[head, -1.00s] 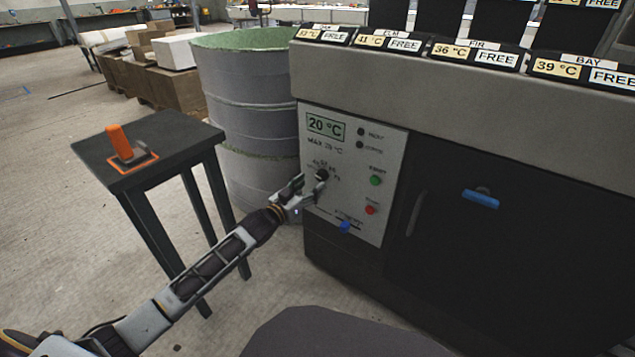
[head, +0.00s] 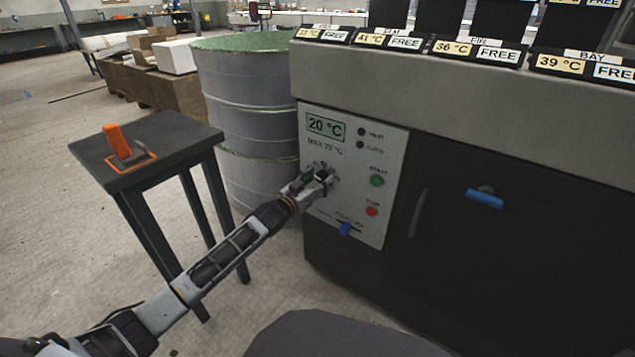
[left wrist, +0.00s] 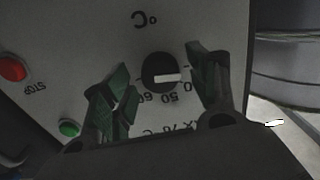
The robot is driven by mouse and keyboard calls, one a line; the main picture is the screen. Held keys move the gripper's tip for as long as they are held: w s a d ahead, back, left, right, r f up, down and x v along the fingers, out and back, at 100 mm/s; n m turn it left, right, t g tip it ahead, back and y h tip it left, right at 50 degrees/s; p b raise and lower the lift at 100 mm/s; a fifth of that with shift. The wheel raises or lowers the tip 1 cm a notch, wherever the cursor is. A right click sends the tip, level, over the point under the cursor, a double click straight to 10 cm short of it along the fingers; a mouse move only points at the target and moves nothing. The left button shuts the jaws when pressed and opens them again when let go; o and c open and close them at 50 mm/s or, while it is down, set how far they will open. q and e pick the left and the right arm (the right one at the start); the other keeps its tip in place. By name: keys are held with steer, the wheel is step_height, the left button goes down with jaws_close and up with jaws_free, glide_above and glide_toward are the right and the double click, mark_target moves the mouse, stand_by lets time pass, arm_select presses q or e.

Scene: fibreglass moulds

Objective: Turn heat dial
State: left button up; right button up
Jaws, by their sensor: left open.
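The heat dial (left wrist: 160,72) is a round black knob with a white pointer mark, on a pale control panel (head: 370,226) at the front of a grey machine. My left gripper (head: 322,178) is at the dial and partly hides it in the head view. In the left wrist view the open fingers (left wrist: 158,88) stand on either side of the dial, with gaps between them and the knob. Temperature numbers show around the dial. The panel display (head: 326,126) reads 20 °C. My right gripper is not in view.
A grey drum (head: 245,100) stands left of the machine. A dark stool (head: 180,135) holds an orange-handled object (head: 117,141).

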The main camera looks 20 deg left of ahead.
arm_select(q)
steer(key=shift+c, duration=1.4)
steer(key=c, duration=0.7)
steer(key=shift+c, duration=0.2)
